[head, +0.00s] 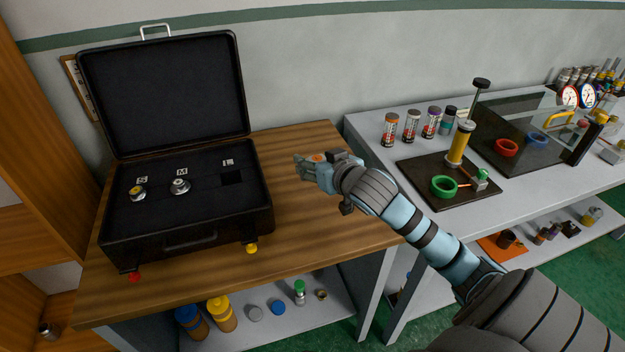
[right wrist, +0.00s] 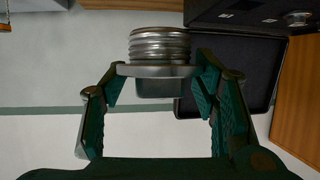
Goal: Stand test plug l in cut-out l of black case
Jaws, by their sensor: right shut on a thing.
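The black case (head: 185,245) stands open on the wooden bench with its lid tilted back. Cut-out L (head: 232,177), a dark square at the right of its panel, looks empty. Plugs stand at the S spot (head: 138,193) and M spot (head: 181,186). My right gripper (head: 303,168) is over the bench, right of the case and apart from it. In the right wrist view its fingers (right wrist: 160,72) are shut on a silver threaded plug with a wide flange, test plug L (right wrist: 160,45). My left gripper is not in view.
A grey bench (head: 375,132) at the right bears several cans, a black mat with a yellow pump and green ring (head: 444,186), and a clear-sided tank. A red knob (head: 134,277) and yellow knob (head: 251,248) sit at the case's front.

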